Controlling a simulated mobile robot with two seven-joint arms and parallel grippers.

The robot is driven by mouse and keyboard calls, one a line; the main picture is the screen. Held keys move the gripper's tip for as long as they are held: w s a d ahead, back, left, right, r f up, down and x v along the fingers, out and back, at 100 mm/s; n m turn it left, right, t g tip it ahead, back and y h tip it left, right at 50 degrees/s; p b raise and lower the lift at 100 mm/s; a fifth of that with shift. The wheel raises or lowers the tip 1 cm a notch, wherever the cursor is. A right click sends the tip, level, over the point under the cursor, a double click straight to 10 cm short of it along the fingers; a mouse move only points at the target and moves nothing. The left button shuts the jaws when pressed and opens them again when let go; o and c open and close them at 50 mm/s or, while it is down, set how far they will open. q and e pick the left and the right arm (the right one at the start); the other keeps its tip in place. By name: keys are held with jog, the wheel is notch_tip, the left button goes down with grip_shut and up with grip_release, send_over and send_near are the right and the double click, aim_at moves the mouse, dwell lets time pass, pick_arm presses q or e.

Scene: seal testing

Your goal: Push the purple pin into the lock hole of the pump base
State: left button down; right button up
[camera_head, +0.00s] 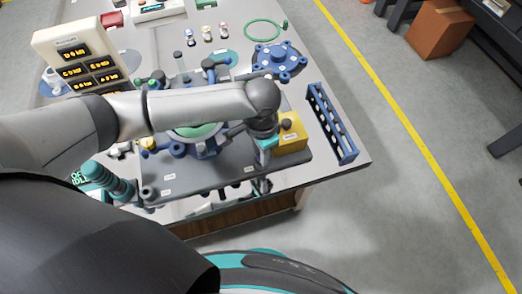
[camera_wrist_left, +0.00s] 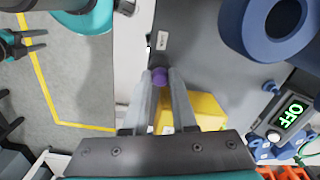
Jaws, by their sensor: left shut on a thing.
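In the left wrist view, the purple pin (camera_wrist_left: 160,76) is between the fingertips of my left gripper (camera_wrist_left: 160,84), which is shut on it. In the head view this gripper (camera_head: 264,160) points down by the front edge of a dark plate, beside the yellow block; the pin is hidden there. The blue pump base (camera_head: 200,145) stands on the plate, partly behind my left arm; its ring shows in the wrist view (camera_wrist_left: 240,30). I cannot make out the lock hole. A dark two-pronged gripper, seemingly my right (camera_wrist_left: 36,40), is over the floor, open and empty.
The yellow block (camera_head: 292,137) stands close to my left gripper. A blue rack (camera_head: 332,125) is at the table's right edge. A blue flanged part (camera_head: 280,60) and green ring (camera_head: 262,30) lie behind. A control panel (camera_head: 85,60) stands at left.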

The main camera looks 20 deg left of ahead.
pick_arm(q)
jog(key=c, duration=0.6)
grip_release()
jog(key=shift+c, duration=0.2)
jog(key=shift+r, duration=0.1)
notch_tip(320, 180, up, 9)
jog(key=p, duration=1.1)
